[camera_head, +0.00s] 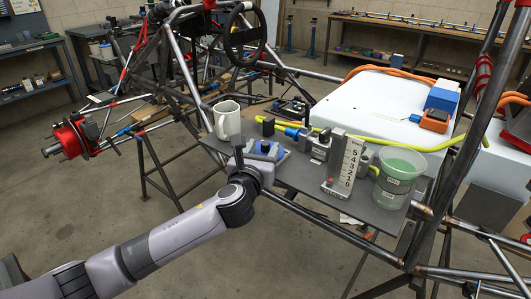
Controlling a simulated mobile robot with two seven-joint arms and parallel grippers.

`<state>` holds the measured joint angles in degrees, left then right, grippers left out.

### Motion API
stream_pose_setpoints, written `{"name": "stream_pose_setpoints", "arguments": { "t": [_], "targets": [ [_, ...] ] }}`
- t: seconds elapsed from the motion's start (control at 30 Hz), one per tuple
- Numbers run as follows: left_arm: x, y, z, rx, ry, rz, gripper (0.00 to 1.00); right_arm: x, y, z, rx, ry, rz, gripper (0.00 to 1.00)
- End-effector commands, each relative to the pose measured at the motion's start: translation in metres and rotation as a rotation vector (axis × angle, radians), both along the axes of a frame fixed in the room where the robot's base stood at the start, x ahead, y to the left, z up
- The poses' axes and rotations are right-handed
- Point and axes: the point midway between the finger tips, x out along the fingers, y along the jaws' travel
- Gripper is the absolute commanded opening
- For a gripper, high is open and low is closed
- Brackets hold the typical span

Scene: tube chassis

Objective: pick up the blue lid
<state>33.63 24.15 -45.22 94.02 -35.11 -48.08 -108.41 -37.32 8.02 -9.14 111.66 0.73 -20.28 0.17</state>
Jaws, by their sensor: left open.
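A small blue piece (265,146), which looks like the blue lid, is on the dark plate (372,211) just beyond my left gripper. My left gripper (259,151) reaches in from the lower left at the plate's near edge. It is open, and its wrist hides part of the plate. The blue piece appears close to the fingers; I cannot tell whether they touch it. My right gripper is not in view.
On the plate, a white mug (227,120) stands left of the gripper. A grey gauge block (345,165) and a clear beaker with green liquid (397,177) stand to the right. Chassis tubes (325,222) run along the near side. A blue box (443,95) sits on the white casing.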

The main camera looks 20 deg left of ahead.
Motion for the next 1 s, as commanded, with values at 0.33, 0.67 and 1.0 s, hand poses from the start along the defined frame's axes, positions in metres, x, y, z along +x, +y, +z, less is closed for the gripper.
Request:
{"name": "stream_pose_setpoints", "arguments": {
  "t": [0.33, 0.67, 1.0],
  "targets": [
    [0.027, 0.001, -0.003, 0.0, 0.001, 0.0, 0.51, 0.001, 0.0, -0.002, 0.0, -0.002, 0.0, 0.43],
    [0.028, 0.001, -0.003, 0.0, 0.001, 0.0, 0.18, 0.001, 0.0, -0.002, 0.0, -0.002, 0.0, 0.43],
    [0.028, 0.001, -0.002, 0.0, 0.0, 0.0, 0.0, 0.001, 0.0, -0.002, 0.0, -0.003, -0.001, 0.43]
  ]
}}
